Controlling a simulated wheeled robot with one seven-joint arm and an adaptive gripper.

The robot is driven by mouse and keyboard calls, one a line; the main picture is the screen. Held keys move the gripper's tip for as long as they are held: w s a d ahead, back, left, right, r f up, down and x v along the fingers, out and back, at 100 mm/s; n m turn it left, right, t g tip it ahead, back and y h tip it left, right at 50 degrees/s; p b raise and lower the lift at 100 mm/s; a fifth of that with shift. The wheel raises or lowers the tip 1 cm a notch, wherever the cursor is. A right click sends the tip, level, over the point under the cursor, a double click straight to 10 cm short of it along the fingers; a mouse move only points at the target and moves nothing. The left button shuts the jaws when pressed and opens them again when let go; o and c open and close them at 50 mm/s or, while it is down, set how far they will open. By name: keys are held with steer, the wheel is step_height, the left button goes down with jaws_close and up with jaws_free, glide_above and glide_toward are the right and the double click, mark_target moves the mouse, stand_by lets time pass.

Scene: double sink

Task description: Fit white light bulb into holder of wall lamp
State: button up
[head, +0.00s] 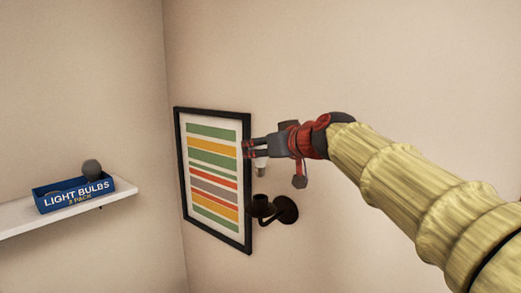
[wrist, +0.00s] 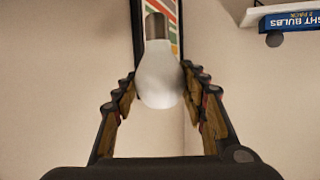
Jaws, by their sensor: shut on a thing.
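My gripper (head: 250,149) is shut on the white light bulb (wrist: 159,75). In the wrist view the bulb sits between both fingertips, with its metal base toward the top of the picture. In the head view only a small part of the bulb (head: 260,168) shows below the fingers, base down. The dark wall lamp (head: 286,210) is fixed to the wall, and its cup-shaped holder (head: 261,206) opens upward. The bulb is above the holder, with a visible gap between them. The lamp does not show in the wrist view.
A framed striped picture (head: 213,175) hangs on the wall just left of the lamp. A white shelf (head: 118,190) at the left carries a blue light bulb box (head: 75,196) with a dark round bulb (head: 92,168) in it. The wall right of the lamp is bare.

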mark_target(261, 177)
steer(key=shift+f+b, duration=2.3)
steer(key=shift+b, duration=0.85)
stand_by(0.4)
steer(key=shift+f+b, duration=1.95)
steer(key=shift+b, duration=0.25)
steer(key=o, duration=0.9)
steer(key=shift+o, duration=0.2)
steer(key=shift+s, duration=0.1)
steer(key=v, duration=1.2)
steer(key=shift+d, duration=0.1)
